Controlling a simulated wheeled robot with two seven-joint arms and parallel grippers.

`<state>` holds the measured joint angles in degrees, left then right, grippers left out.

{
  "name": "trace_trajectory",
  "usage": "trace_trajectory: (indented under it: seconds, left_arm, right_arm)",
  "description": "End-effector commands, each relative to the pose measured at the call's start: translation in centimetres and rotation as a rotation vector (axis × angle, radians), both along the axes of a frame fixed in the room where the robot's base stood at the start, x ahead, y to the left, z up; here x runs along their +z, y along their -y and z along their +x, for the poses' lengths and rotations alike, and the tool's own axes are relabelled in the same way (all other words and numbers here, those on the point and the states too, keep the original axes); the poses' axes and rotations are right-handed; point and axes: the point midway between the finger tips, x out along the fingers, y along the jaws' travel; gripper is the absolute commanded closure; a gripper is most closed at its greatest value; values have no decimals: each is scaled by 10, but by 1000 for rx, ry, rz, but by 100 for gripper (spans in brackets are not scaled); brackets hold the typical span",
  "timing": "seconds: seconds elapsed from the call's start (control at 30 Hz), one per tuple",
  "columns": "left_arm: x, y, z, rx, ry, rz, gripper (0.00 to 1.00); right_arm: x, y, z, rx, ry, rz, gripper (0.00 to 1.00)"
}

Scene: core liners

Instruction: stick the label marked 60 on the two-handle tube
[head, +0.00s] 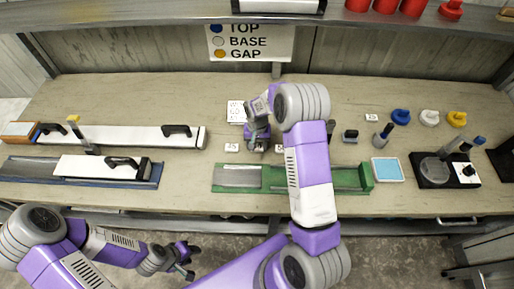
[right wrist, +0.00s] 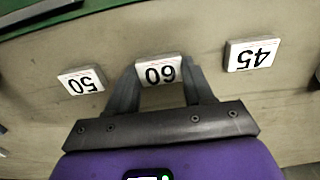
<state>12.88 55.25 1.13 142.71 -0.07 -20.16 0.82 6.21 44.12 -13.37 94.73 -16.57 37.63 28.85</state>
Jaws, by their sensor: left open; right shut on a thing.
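The two-handle tube (head: 135,136) is a long white tube with two black handles, lying at the left of the bench in the head view. The label marked 60 (right wrist: 158,71) shows upside down between my right gripper's fingertips in the right wrist view. My right gripper (head: 256,149) is shut on that label at the bench top; whether the label is lifted is unclear. The gripper hides the label in the head view. My left gripper (head: 187,263) is open and empty, low in front of the bench.
The labels marked 50 (right wrist: 80,81) and 45 (right wrist: 251,55) lie on either side of the gripper. A shorter white tube (head: 88,167) with one handle lies in front of the two-handle tube. A green tray (head: 270,188) lies in front of the labels. A blue pad (head: 388,169) is right.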

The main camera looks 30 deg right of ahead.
Motion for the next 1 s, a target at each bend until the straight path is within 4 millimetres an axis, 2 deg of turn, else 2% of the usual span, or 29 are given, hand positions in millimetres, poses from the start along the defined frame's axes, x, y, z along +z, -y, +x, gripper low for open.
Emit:
trace_trajectory:
  seconds: [0.7, 1.0]
  left_arm:
    - [36, 0, 0, 0, 0, 0, 57]
    - [38, 0, 0, 0, 0, 0, 57]
  right_arm:
    - [56, 0, 0, 1, 1, -1, 73]
    - [59, 0, 0, 0, -1, 1, 73]
